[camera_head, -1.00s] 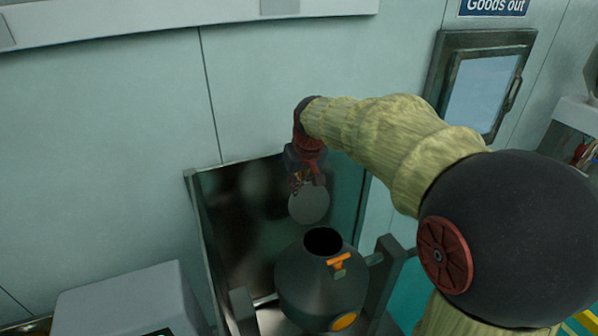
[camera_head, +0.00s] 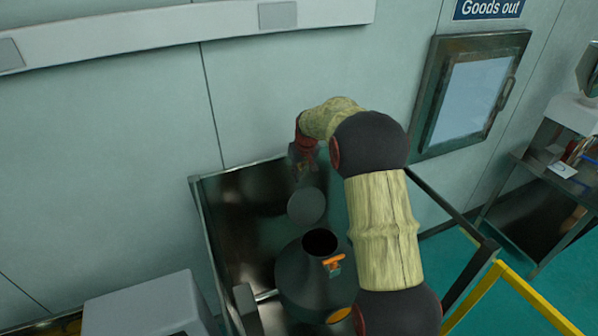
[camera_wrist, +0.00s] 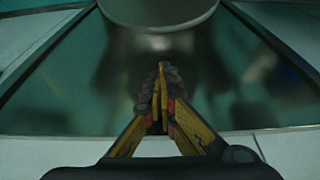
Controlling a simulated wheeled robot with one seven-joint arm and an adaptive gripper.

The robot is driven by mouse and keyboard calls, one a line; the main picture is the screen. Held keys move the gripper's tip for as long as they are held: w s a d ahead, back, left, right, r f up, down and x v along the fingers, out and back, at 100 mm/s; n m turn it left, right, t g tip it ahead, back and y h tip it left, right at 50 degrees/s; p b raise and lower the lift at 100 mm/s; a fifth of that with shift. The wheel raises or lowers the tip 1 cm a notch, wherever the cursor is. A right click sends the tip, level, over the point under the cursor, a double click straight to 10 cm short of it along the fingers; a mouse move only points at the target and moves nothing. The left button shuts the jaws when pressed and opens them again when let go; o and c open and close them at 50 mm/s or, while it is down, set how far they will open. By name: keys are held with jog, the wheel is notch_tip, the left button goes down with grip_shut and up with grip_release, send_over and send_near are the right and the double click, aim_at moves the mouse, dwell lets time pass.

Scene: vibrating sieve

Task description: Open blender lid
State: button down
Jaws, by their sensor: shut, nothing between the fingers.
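The blender (camera_head: 310,283) is a dark grey rounded vessel with an orange handle (camera_head: 333,262) near its mouth. Its round top opening is uncovered and looks black inside. The lid (camera_head: 306,206), a flat grey disc, stands raised behind the opening, tilted up. Its edge also shows at the top of the wrist view (camera_wrist: 158,14). My gripper (camera_head: 303,174) is just above the lid in the head view. In the wrist view its fingertips (camera_wrist: 162,75) are together with nothing between them, apart from the lid in that picture. Whether it touches the lid elsewhere is hidden.
A dark glossy panel (camera_head: 240,200) stands behind the blender, close to the wall. A grey box (camera_head: 145,305) is at the lower left. A yellow rail (camera_head: 510,285) and a shelf stand (camera_head: 560,190) are at the right. Green floor shows between them.

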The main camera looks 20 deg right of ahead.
aim_at(305, 205)
jog(key=f, duration=0.1)
jog(key=s+f+p, duration=0.1)
jog(key=f, duration=0.1)
jog(key=f+p, duration=0.1)
jog(key=shift+s+f, duration=0.3)
jog(key=shift+f, duration=0.1)
jog(key=shift+s+r, duration=0.1)
jog(key=shift+b, duration=0.3)
